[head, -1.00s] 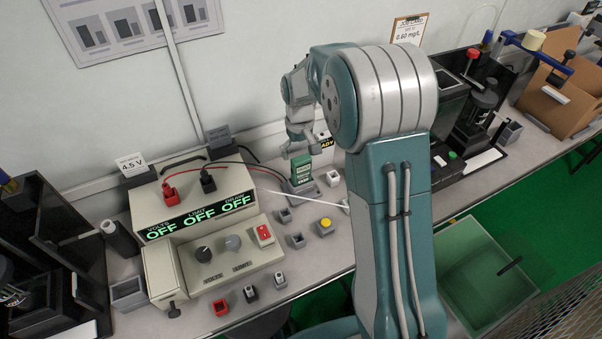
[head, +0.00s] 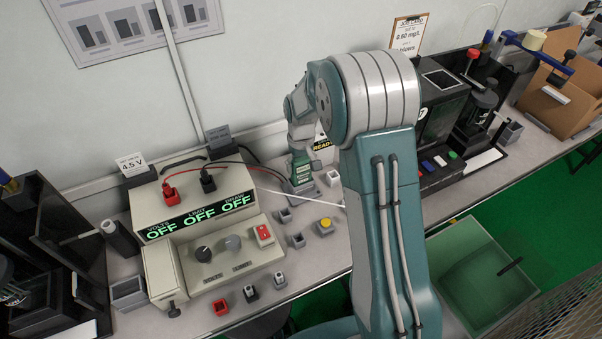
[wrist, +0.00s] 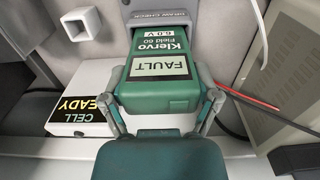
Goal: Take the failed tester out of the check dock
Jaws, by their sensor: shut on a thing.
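The green tester (wrist: 163,85) carries a "FAULT" label and the words "Klervo Field 60" and "6.0 V" in the wrist view. In the head view the tester (head: 301,165) stands in the grey check dock (head: 300,188). In the wrist view the dock (wrist: 166,16) is marked "DRAW CHECK", and the tester's far end is at its opening. My gripper (wrist: 168,105) is shut on the tester, one finger at each side. How deep the tester sits is hidden.
A white "CELL READY" box (wrist: 75,115) lies beside the gripper. A beige supply (head: 200,190) with red and black leads stands left of the dock. A green bin (head: 480,262) is at right.

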